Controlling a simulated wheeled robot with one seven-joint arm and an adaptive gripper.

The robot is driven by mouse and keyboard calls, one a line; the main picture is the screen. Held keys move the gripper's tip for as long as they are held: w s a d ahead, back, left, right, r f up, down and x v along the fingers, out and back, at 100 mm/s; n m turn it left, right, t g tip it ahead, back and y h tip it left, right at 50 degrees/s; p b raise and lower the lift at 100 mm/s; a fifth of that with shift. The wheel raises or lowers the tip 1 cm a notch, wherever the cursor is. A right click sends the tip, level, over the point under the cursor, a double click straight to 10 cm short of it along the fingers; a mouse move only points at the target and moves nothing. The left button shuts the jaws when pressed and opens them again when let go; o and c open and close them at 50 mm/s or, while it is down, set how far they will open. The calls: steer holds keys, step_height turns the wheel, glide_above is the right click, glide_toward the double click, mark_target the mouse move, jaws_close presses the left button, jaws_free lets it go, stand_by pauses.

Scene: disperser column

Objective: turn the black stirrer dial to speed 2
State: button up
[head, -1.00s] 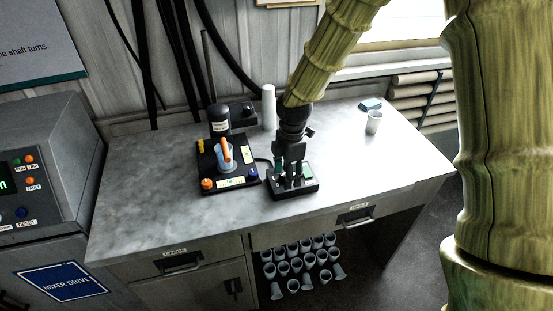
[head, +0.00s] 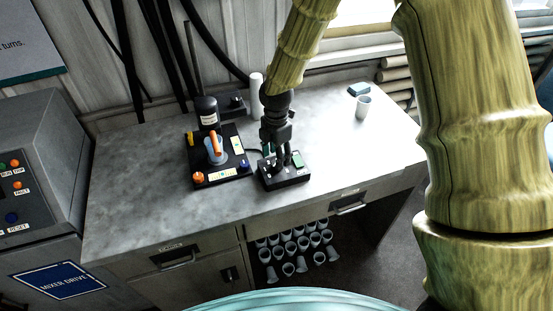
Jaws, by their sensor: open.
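My gripper (head: 281,162) points down over a small black control box (head: 287,181) on the grey table, with its open fingers at the top of the box. The black stirrer dial cannot be made out for certain; the fingers and arm cover part of the box top. A small green panel (head: 298,159) shows on the box at the right of the fingers. Whether the fingers touch a dial cannot be told.
A white cylinder (head: 257,82) stands behind my gripper. The tabletop (head: 135,190) is clear at left. A mixer drive cabinet (head: 45,150) stands at left.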

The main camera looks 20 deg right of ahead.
steer(key=shift+f+p, duration=0.4)
steer(key=shift+f, duration=1.2)
steer(key=shift+c, duration=0.4)
steer(key=c, duration=0.9)
